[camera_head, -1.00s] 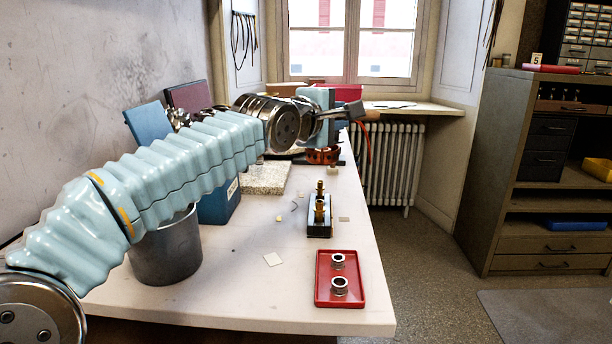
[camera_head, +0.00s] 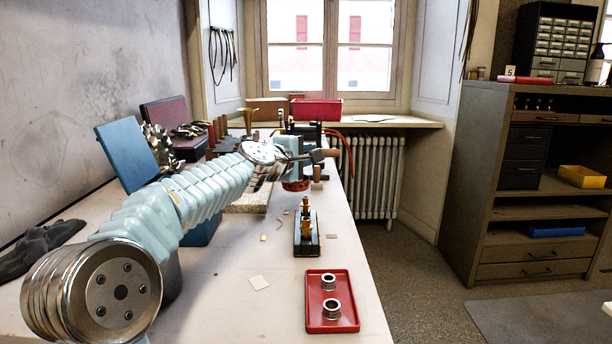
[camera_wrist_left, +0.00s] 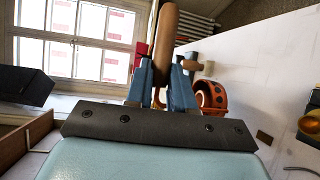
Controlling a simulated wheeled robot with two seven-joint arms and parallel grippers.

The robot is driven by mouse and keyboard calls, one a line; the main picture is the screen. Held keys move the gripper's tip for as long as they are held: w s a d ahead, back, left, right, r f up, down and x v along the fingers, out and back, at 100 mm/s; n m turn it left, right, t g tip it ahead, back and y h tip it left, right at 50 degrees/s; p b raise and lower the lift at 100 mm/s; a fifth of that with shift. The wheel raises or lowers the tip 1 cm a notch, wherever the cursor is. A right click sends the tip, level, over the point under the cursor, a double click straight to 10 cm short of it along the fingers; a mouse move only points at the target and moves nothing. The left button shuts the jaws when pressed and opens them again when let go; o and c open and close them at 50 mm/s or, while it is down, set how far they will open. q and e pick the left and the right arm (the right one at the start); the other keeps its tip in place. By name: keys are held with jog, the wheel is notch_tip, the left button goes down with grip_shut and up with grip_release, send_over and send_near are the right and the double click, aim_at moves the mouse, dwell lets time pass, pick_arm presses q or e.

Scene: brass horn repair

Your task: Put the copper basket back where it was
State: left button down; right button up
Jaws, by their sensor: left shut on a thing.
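My left gripper (camera_head: 308,157) is over the far part of the bench, shut on a brown wooden handle. In the left wrist view the handle (camera_wrist_left: 167,40) stands between the blue fingers (camera_wrist_left: 163,88). The copper basket (camera_head: 295,185), round and orange-red with holes, shows just below the gripper. In the left wrist view the basket (camera_wrist_left: 213,96) shows right of the fingers, partly hidden by them. The join between handle and basket is hidden, as is whether the basket touches anything below. My right gripper is out of view.
A small dark block with brass parts (camera_head: 306,236) and a red tray (camera_head: 312,314) with two metal rings stand nearer on the bench (camera_head: 225,305). A blue panel (camera_head: 127,152) leans at the left. A red bin (camera_head: 316,109) is by the window.

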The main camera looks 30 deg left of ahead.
pick_arm(q)
jog(key=f+b, duration=0.3)
jog(key=shift+w+a+f, duration=0.25)
jog(key=shift+w+f, duration=0.05)
jog(key=shift+f, duration=0.05)
jog(key=shift+f, duration=0.15)
jog(key=c, duration=1)
grip_release()
jog(key=s, duration=0.4)
jog(key=s+r+b, duration=0.1)
jog(key=s, duration=0.7)
jog(key=shift+d+r, duration=0.15)
jog(key=shift+r, duration=0.1)
